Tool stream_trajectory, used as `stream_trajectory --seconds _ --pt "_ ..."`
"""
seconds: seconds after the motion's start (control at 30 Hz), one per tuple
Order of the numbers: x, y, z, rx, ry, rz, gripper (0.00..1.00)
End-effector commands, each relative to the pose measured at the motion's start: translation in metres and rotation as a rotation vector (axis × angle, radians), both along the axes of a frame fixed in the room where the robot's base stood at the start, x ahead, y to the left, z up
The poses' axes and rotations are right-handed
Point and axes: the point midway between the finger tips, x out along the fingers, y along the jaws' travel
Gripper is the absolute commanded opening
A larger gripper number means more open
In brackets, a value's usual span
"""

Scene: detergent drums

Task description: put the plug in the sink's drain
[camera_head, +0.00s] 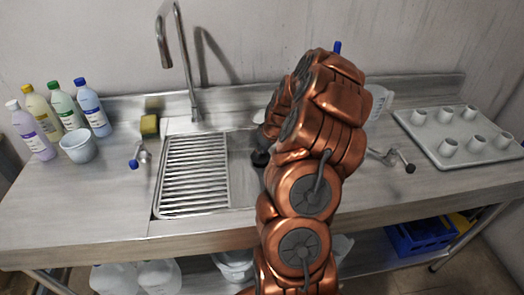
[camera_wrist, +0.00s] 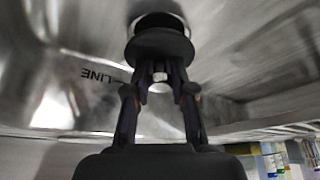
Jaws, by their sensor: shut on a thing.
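The black round plug (camera_wrist: 160,43) is held by its small knob between the fingertips of my gripper (camera_wrist: 160,78), seen in the wrist view. The drain (camera_wrist: 158,19) shows as a dark round hole in the steel just beyond the plug, partly covered by it. The plug's disc overlaps the hole's near edge in the picture; I cannot tell whether they touch. In the head view, the plug (camera_head: 260,158) shows as a dark shape low in the sink basin (camera_head: 240,180), at the left of my copper arm. My arm hides the basin's right part and the drain there.
A ribbed drainer (camera_head: 195,172) covers the sink's left side, and a tall faucet (camera_head: 178,60) stands behind. Bottles (camera_head: 92,107), a white cup (camera_head: 78,146) and a sponge (camera_head: 149,126) stand left. A tray (camera_head: 440,145) with several white cups is right.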

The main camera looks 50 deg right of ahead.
Motion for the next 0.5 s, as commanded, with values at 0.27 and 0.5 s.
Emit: stream_trajectory --seconds 0.27,0.5 --pt "0.0000 0.0000 -0.0029 0.000 0.000 0.000 0.00" --pt "0.0001 0.0000 -0.0057 0.000 0.000 0.000 0.00"
